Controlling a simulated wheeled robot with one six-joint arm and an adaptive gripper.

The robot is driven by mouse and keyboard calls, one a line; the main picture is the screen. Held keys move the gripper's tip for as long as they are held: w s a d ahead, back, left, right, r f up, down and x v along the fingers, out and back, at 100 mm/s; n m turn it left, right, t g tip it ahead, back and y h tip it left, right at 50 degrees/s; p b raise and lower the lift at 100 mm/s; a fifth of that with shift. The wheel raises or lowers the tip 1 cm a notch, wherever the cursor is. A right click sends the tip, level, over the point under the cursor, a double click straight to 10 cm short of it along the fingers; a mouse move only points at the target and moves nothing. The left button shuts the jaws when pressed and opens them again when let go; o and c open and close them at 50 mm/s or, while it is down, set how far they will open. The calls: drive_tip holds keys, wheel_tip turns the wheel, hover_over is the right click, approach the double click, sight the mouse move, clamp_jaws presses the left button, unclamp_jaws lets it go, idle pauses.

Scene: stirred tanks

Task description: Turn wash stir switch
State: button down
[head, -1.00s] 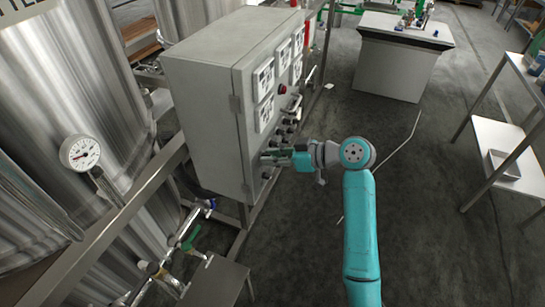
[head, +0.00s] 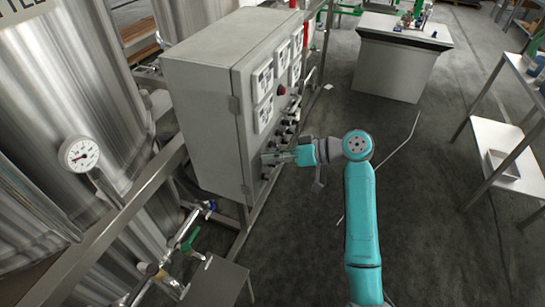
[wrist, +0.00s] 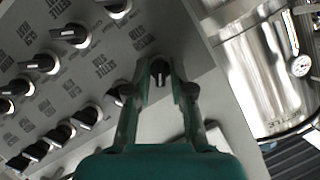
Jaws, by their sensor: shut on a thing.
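The grey control cabinet (head: 215,120) stands left of my arm in the head view, with a column of dark rotary switches on its front face. My gripper (head: 270,158) is at the lower part of this face. In the wrist view my gripper (wrist: 160,82) has its two fingers around one black rotary switch (wrist: 159,70) with a pale pointer line, and is shut on it.
Other black switches, such as one close left of my fingers (wrist: 120,93), sit in rows on the panel. A red button (head: 281,90) is higher up. A pressure gauge (head: 79,153) and steel tank (head: 100,90) are at left.

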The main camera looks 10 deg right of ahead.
drive_tip(key=c, duration=1.2)
unclamp_jaws()
drive_tip(key=shift+c, duration=0.2)
drive_tip(key=shift+d, duration=0.1)
drive_tip(key=v, duration=1.2)
